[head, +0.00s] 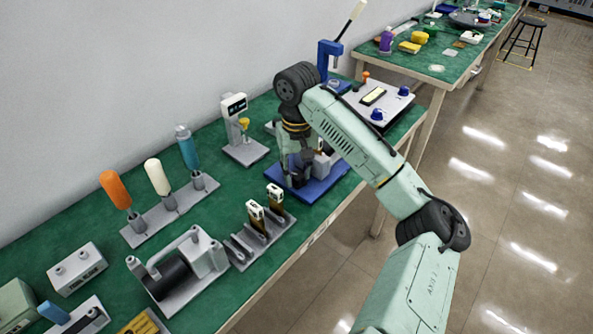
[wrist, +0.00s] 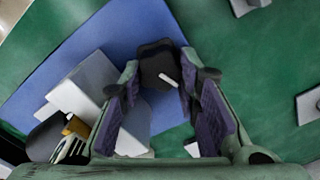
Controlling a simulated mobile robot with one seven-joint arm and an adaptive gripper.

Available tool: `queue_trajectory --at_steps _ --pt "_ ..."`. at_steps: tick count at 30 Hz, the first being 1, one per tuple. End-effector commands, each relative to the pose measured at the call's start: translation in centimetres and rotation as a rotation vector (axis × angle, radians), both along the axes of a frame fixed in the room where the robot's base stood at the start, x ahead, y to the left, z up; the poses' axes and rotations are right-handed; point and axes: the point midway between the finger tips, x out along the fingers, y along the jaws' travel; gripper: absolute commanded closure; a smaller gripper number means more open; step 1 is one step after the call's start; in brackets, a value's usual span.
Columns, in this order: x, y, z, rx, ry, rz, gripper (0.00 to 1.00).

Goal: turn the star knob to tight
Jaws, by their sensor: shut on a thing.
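The star knob (wrist: 158,62) is black with a white pointer mark, and shows between my fingers in the wrist view. My gripper (wrist: 161,78) is shut on the knob, with a finger on either side of it. In the head view, my gripper (head: 298,172) points down over the blue base plate (head: 322,187), which also shows in the wrist view (wrist: 60,80). A pale grey block (wrist: 82,90) stands on the plate beside the knob. My fingers hide part of the knob, and I see no tight marking.
A scale-like device with a display (head: 236,115) stands behind, to the left. A rack with upright pieces (head: 262,228) is near the front edge. A panel with blue knobs (head: 396,103) is to the right. Green bench top is clear between fixtures.

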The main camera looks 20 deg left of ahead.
Motion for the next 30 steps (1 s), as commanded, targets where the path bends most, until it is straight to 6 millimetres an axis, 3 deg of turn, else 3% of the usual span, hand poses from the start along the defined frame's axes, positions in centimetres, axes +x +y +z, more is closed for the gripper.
queue_trajectory --at_steps 12,28,29,30 --pt "0.05 -0.13 0.01 -0.001 0.001 -0.181 0.98" --pt "0.02 -0.13 -0.01 -0.001 0.002 -0.204 0.98" --pt "0.02 -0.13 -0.01 -0.001 0.002 -0.204 0.7" --pt "0.02 -0.13 -0.01 -0.001 0.002 -0.204 0.67"
